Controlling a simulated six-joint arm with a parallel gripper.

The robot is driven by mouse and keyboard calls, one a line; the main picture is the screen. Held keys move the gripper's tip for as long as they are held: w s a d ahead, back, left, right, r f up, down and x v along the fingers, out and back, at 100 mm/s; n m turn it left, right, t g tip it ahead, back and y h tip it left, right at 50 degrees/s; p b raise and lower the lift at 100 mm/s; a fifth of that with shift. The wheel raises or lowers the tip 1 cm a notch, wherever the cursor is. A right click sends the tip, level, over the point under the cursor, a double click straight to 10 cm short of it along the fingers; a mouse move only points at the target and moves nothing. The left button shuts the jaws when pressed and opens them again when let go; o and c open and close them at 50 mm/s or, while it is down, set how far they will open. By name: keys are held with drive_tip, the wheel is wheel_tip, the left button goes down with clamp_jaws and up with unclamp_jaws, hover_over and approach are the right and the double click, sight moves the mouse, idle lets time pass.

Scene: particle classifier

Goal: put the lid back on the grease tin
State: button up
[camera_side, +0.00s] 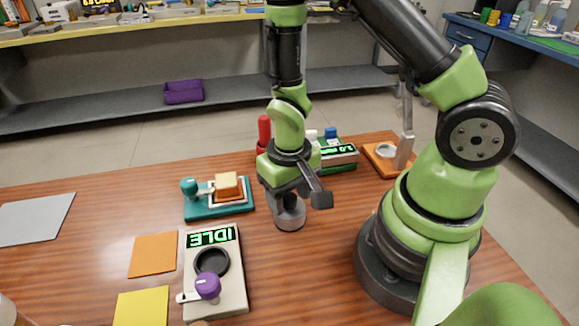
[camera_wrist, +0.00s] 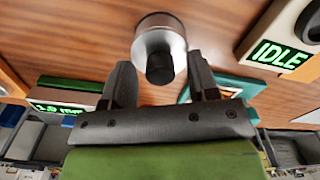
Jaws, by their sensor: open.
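A grey metal tin (camera_side: 289,216) stands upright on the wooden table, below my gripper (camera_side: 295,190) in the side view. In the wrist view the round silver tin (camera_wrist: 158,42) has a dark round knob-like part (camera_wrist: 160,68) at its top. This looks like a lid with a knob, but I cannot tell whether it is seated on the tin. My gripper, also in the wrist view (camera_wrist: 160,76), is open, with one finger on each side of the dark part. The fingers hide part of the tin's top in the side view.
A beige device (camera_side: 230,285) reading IDLE, with a purple knob (camera_side: 207,286), stands front left. A teal device (camera_side: 220,210) stands left of the tin. A green display unit (camera_side: 338,158) and an orange-based stand (camera_side: 380,160) are behind. Orange (camera_side: 153,254) and yellow (camera_side: 142,307) mats lie left.

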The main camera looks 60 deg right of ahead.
wheel_tip(320, 180, up, 12)
wheel_tip(320, 180, up, 8)
drive_tip(key=t, duration=0.3)
hover_over(289, 196)
drive_tip(key=s, duration=0.2)
drive_tip(key=s+a+r+t+y, duration=0.1)
drive_tip(key=s+r+t+y, duration=0.1)
drive_tip(key=s+r+t, duration=0.2)
wheel_tip(289, 196, up, 3)
drive_tip(key=shift+s+a+f+n, duration=0.15)
drive_tip(key=shift+s+n, duration=0.15)
drive_tip(key=shift+s, duration=0.55)
drive_tip(key=shift+o, duration=0.4)
